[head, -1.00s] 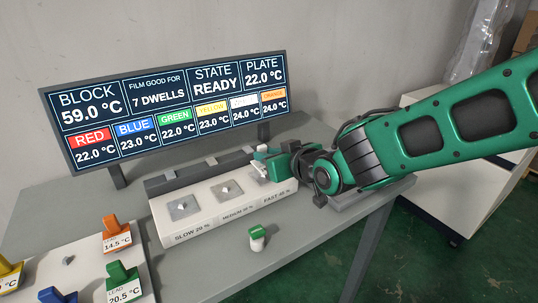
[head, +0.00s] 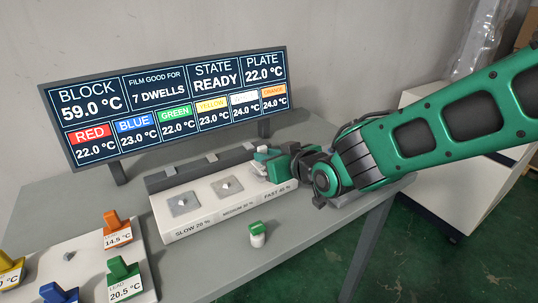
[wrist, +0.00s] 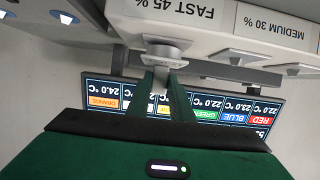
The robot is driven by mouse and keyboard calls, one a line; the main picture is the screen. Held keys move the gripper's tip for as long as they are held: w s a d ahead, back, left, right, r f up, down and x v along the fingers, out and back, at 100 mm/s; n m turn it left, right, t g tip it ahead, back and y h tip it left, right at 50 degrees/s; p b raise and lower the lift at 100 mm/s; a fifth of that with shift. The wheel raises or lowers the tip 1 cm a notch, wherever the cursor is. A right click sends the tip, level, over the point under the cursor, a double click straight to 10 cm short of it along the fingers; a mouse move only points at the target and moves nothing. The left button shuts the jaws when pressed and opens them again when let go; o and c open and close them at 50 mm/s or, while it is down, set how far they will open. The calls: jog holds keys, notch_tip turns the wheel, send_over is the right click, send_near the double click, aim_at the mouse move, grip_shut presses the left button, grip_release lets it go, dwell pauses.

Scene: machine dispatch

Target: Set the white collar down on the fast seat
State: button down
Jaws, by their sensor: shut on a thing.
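The white collar (wrist: 166,50) is between my fingertips in the wrist view, a pale round piece with a wider flange. My gripper (wrist: 162,78) is shut on it. In the head view my gripper (head: 262,162) is at the right end of the white block (head: 202,224), over the part labelled FAST 45 %. The gripper hides the fast seat in the head view, and the collar hides most of it in the wrist view. I cannot tell whether the collar touches the seat.
Slow (head: 184,204) and medium (head: 226,187) seats lie to the left, both bare. A display (head: 170,105) stands behind the block. A green-topped white piece (head: 257,233) stands in front. A tray (head: 80,258) with several coloured-handled pieces is at front left.

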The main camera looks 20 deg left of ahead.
jog(key=shift+f, duration=0.1)
jog(key=c, duration=1.5)
grip_release()
